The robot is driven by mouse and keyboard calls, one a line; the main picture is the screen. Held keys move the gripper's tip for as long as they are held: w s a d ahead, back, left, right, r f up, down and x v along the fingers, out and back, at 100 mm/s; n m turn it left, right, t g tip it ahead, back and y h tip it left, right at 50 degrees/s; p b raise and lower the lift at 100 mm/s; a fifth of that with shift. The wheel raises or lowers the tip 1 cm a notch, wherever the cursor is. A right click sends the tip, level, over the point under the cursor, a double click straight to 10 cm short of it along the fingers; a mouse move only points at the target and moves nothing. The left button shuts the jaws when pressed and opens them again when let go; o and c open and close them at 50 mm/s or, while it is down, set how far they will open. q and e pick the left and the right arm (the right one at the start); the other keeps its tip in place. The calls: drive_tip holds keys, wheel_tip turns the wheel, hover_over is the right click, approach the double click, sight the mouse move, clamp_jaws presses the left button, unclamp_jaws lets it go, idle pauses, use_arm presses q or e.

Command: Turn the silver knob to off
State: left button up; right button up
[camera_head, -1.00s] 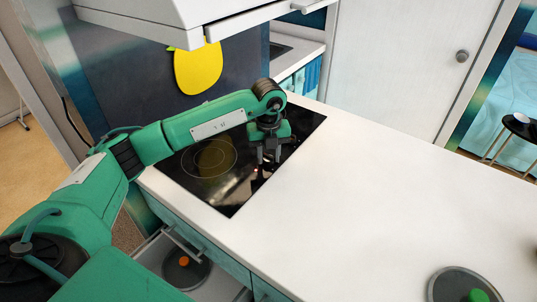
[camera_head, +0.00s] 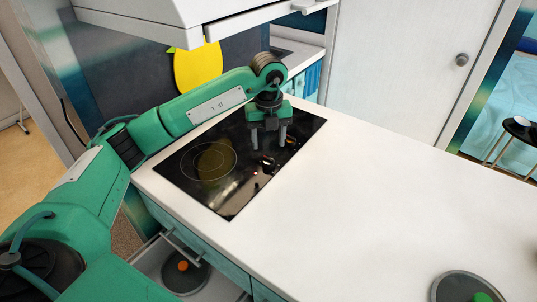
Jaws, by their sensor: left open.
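The black glass cooktop (camera_head: 228,192) is set into the white counter. Small knobs (camera_head: 267,165) show on its right part, just below my left gripper in the picture; they are too small to tell which is silver or how it is turned. A small red light (camera_head: 255,173) glows beside them. My left gripper (camera_head: 269,145) is open, fingers pointing down over the cooktop, with nothing between them. I cannot tell whether it touches the glass. My right gripper is not in view.
A white hood (camera_head: 190,22) overhangs the cooktop. An open drawer (camera_head: 160,265) below holds a lid with an orange knob (camera_head: 183,266). A round lid with a green knob (camera_head: 480,297) is at lower right. The white counter (camera_head: 380,190) is otherwise clear.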

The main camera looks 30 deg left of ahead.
sight(268, 158)
use_arm(q)
wheel_tip(268, 158, up, 7)
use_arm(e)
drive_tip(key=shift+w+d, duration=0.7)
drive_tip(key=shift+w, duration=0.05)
